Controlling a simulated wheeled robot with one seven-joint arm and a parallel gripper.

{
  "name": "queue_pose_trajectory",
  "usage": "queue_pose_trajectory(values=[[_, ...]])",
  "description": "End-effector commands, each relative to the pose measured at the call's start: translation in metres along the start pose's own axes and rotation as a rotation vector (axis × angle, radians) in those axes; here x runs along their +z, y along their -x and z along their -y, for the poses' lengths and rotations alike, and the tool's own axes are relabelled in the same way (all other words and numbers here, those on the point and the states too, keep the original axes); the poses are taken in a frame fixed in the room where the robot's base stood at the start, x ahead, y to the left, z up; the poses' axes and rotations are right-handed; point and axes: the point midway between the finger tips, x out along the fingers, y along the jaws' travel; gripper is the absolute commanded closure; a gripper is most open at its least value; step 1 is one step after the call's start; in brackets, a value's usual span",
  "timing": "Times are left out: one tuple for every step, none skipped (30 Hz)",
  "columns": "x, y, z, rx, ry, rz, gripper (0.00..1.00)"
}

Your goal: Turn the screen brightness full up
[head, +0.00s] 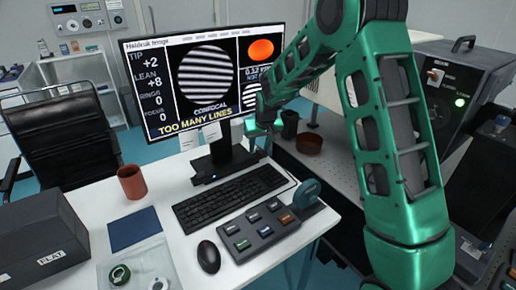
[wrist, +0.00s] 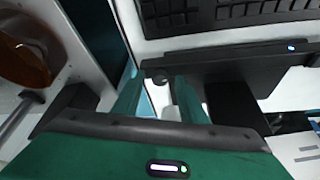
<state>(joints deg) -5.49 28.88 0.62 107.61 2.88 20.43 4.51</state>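The screen (head: 205,75) stands on the desk in the head view. It is lit and shows striped circles and the words "TOO MANY LINES". My gripper (head: 262,127) is at the screen's lower right corner. In the wrist view the screen's dark casing (wrist: 225,66) runs across the middle, with a small blue light near its right end. A small round dark knob (wrist: 160,77) shows at the casing's left end. My gripper (wrist: 159,88) has its green fingers apart, one on each side of the knob, with gaps visible. I cannot tell if either finger touches it.
A keyboard (head: 230,197), a button box (head: 264,229) and a mouse (head: 208,256) lie in front of the screen. A brown mug (head: 131,182) stands to the left. A dark cup (head: 289,124) and a brown bowl (head: 309,143) stand on the right table, close to my arm.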

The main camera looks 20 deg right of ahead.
Motion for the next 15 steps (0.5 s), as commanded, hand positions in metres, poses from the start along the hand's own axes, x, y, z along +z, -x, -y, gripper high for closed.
queue_pose_trajectory(values=[[-0.0001,-0.0017,-0.0002,0.000,0.000,0.000,0.61],[-0.0001,-0.0022,-0.0001,0.000,0.000,0.000,0.61],[-0.0002,-0.0026,-0.0002,0.000,0.000,-0.001,0.61],[-0.0003,-0.0027,-0.0001,0.000,0.000,-0.001,0.61],[-0.0003,-0.0027,-0.0002,0.000,0.000,-0.001,0.61],[-0.0004,-0.0026,-0.0002,0.000,0.000,-0.001,0.61],[-0.0003,-0.0026,-0.0002,0.000,0.000,-0.001,0.61],[-0.0004,-0.0025,-0.0001,0.000,0.000,-0.001,0.61],[-0.0004,-0.0025,-0.0001,0.000,0.000,-0.001,0.61],[-0.0004,-0.0024,-0.0001,0.000,0.000,-0.001,0.66],[-0.0004,-0.0024,-0.0002,0.000,0.000,-0.001,0.73],[-0.0004,-0.0024,-0.0002,0.000,0.000,-0.001,0.83],[-0.0004,-0.0024,-0.0002,0.000,0.000,-0.001,0.90],[-0.0004,-0.0024,-0.0002,0.000,0.000,-0.001,0.97],[-0.0004,-0.0023,-0.0002,0.000,0.000,-0.001,1.00]])
